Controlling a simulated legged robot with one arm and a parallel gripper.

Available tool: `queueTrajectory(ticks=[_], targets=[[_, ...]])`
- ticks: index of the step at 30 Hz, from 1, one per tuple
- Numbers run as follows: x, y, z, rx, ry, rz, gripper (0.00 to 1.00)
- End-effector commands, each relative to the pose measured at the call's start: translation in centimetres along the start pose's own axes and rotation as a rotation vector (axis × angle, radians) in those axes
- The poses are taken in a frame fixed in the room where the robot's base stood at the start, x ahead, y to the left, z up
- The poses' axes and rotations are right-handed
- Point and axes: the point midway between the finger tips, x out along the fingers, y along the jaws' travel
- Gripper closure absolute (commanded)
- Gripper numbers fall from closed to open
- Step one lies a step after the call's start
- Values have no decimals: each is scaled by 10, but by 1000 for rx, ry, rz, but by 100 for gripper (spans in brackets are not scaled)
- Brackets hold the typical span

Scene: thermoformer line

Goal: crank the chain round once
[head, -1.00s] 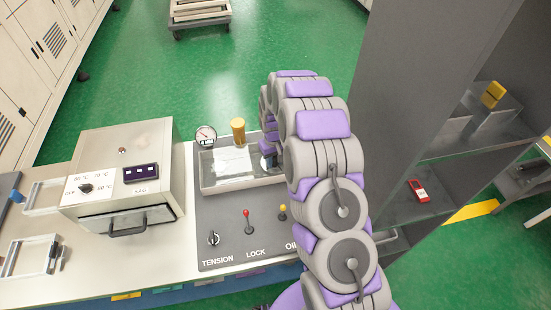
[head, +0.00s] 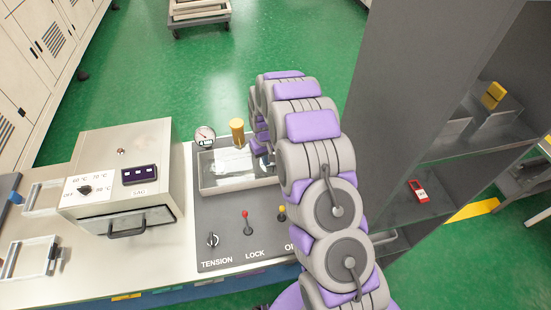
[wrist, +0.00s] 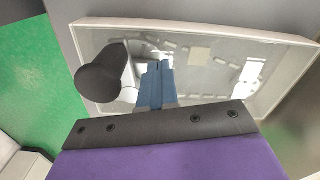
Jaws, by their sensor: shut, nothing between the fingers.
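A clear-topped box with a pale frame (head: 225,185) sits on the grey panel in the head view. In the wrist view its pale frame (wrist: 215,32) surrounds a clear cover with pale, link-like shapes beneath it; I cannot tell whether these are the chain or reflections. A black rounded knob (wrist: 98,84), perhaps the crank's grip, stands left of my gripper (wrist: 157,66). The gripper's blue fingers are together and empty, over the box and apart from the knob in the picture. In the head view my arm hides much of the box's right side, and the crank is not clear.
A gauge (head: 204,136) and a yellow-capped post (head: 237,132) stand behind the box. In front are a TENSION knob (head: 212,240), a red LOCK lever (head: 246,222) and a yellow-tipped lever (head: 282,212). A heater box (head: 120,175) is left; a tall grey cabinet (head: 400,110) is right.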

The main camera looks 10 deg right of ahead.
Motion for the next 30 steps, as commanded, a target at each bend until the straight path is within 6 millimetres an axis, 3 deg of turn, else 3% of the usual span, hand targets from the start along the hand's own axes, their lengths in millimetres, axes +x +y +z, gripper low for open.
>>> queueTrajectory(ticks=[14, 21, 30], targets=[[0, -21, -6, -2, -1, 2, 100], [0, -23, -7, 0, -1, 1, 100], [0, -22, -6, 0, -1, 0, 73]])
